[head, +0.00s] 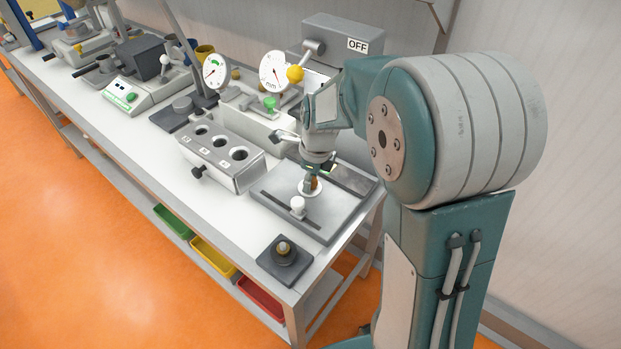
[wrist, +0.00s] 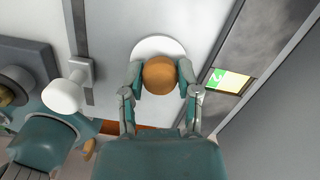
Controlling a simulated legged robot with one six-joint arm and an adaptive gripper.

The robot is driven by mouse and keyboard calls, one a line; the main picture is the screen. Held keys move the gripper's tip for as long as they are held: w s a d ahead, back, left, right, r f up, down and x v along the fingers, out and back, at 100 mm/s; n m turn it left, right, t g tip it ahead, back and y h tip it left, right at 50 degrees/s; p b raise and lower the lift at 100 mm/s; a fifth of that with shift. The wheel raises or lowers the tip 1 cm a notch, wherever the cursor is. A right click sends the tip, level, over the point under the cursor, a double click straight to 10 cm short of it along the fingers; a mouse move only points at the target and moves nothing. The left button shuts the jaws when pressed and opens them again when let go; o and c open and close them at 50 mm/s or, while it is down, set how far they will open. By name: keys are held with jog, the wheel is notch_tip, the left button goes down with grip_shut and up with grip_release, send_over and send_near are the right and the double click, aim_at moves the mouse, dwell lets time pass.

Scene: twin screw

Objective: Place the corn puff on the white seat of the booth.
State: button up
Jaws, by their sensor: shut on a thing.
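The corn puff (wrist: 159,75) is a round orange-brown ball between the two fingertips of my gripper (wrist: 160,78) in the wrist view. My gripper is shut on it. The white seat (wrist: 157,44) is a pale disc on the grey plate of the booth, and it shows just past the puff, partly hidden by it. In the head view my gripper (head: 312,183) points down over the white seat (head: 309,193), and a little of the brown puff (head: 317,183) shows. I cannot tell whether the puff touches the seat.
A white knob (head: 298,206) stands on a slotted rail of the grey booth plate (head: 335,207), close to the seat. A grey block with several holes (head: 222,155) is to the left. A small dark base (head: 284,259) sits near the bench corner. Dial gauges stand behind.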

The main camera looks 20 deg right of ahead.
aim_at(316, 180)
jog(key=shift+a+f, duration=0.1)
jog(key=shift+f, duration=0.05)
jog(key=o, duration=0.7)
notch_tip(316, 180, up, 12)
jog(key=d, duration=0.1)
jog(key=shift+s+a+r+n+t+h, duration=0.2)
jog(key=shift+s+r+n+t, duration=0.45)
jog(key=shift+s+n, duration=3.25)
jog(key=shift+s+a+r+n+t+h, duration=0.2)
jog(key=shift+s+n+t, duration=0.75)
jog(key=shift+s+n, duration=2.95)
jog(key=shift+s+a+r+n+t+h, duration=0.15)
jog(key=shift+s+r+n+t, duration=0.5)
jog(key=shift+s+n, duration=3.2)
jog(key=shift+w+d+f+n, duration=0.1)
jog(key=shift+w+f+n, duration=0.05)
jog(key=shift+w+n, duration=1.05)
